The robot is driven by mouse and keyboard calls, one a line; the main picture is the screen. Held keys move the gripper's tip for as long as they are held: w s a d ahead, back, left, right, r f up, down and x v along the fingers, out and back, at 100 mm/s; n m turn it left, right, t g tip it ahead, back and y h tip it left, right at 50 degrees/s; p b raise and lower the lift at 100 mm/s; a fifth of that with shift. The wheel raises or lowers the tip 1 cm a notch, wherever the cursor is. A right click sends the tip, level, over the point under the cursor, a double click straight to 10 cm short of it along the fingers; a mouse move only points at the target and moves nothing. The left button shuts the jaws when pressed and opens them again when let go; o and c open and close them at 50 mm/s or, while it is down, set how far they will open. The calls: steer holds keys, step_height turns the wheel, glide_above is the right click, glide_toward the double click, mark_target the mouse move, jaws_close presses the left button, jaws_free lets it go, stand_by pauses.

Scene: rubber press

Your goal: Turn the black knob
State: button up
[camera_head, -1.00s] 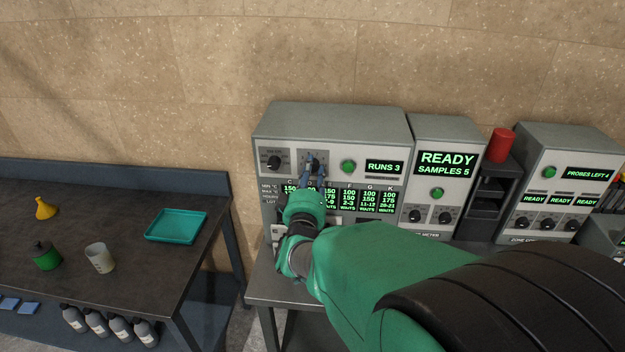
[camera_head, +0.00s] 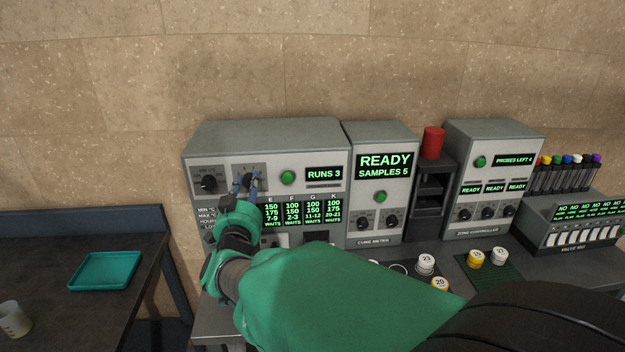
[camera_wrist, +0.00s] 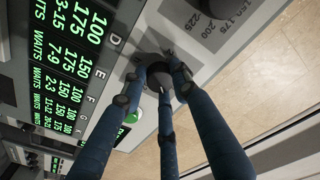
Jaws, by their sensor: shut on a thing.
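My gripper (camera_head: 246,184), with blue fingers, is at the front panel of the large grey machine (camera_head: 265,155). It is shut on a black knob (camera_wrist: 160,72), the second from the left on that panel. In the wrist view the blue fingertips (camera_wrist: 158,76) close around the knob from its sides and partly hide it. In the head view the fingers cover most of this knob. Another black knob (camera_head: 208,182) on a dark scale plate sits to its left, untouched. The exact turn angle of the held knob cannot be read.
A green button (camera_head: 288,178) and the "RUNS 3" display (camera_head: 324,174) are close on the right. The cure meter (camera_head: 380,160), a red cylinder (camera_head: 432,141) and the zone controller (camera_head: 493,150) stand further right. Numbered white and yellow pots stand in front. A teal tray (camera_head: 105,271) is at left.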

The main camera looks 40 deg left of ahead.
steer(key=m, duration=0.2)
steer(key=r+m+b, duration=0.1)
steer(key=m, duration=0.3)
steer(key=shift+w+m+h, duration=0.1)
steer(key=shift+m+h, duration=0.2)
steer(key=shift+m, duration=0.1)
steer(key=m, duration=0.3)
steer(key=shift+r+m, duration=0.1)
steer(key=shift+m, duration=0.2)
steer(key=shift+w+d+m, duration=0.1)
steer(key=shift+m, duration=1)
steer(key=o, duration=1.1)
steer(key=shift+w+d+h, duration=0.1)
steer(key=shift+h, duration=0.2)
steer(key=shift+o, duration=0.2)
steer(key=shift+f+g, duration=0.3)
